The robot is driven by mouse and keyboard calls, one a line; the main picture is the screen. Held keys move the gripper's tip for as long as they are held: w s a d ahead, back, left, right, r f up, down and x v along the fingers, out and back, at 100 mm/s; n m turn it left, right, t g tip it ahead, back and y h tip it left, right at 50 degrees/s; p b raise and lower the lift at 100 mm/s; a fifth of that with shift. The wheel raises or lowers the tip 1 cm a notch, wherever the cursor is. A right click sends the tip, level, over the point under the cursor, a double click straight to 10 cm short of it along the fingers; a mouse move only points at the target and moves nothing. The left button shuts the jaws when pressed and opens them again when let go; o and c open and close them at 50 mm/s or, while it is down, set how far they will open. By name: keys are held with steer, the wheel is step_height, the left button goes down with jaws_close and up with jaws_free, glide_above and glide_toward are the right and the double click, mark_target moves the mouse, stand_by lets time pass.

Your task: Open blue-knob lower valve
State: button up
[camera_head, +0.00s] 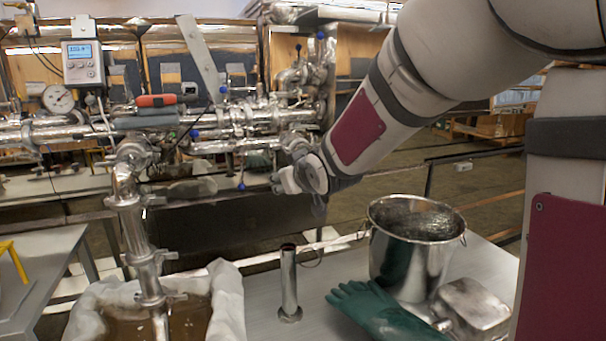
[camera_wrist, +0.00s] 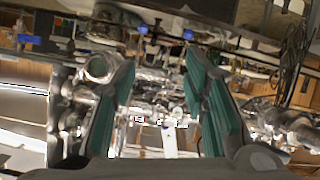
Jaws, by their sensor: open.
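Steel piping crosses the head view. A valve with a blue knob (camera_head: 241,186) hangs below the lower pipe, just left of my gripper (camera_head: 276,178). More blue knobs show higher up: one (camera_head: 194,134) on the pipe's left part, one (camera_head: 223,89) above it, and one (camera_head: 320,35) at the upper right. In the wrist view my gripper (camera_wrist: 160,64) has its two green-padded fingers spread, with nothing held between them. Two blue knobs (camera_wrist: 142,30) and (camera_wrist: 188,34) show beyond the fingertips there; I cannot tell which valves they belong to.
A steel pot (camera_head: 411,262), green gloves (camera_head: 375,310) and a metal box (camera_head: 473,306) sit on the table at the lower right. A short upright steel tube (camera_head: 289,283) stands left of them. A cloth-lined container (camera_head: 228,308) of brown liquid is under the vertical pipe (camera_head: 137,235).

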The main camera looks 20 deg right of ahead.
mark_target(242, 169)
steer(key=shift+g, duration=0.4)
steer(key=s, duration=0.1)
steer(key=s+r, duration=0.1)
steer(key=s+p, duration=0.1)
steer(key=s, duration=0.1)
steer(key=shift+s+d+r, duration=0.1)
steer(key=shift+d+r, duration=0.1)
steer(key=shift+d, duration=0.2)
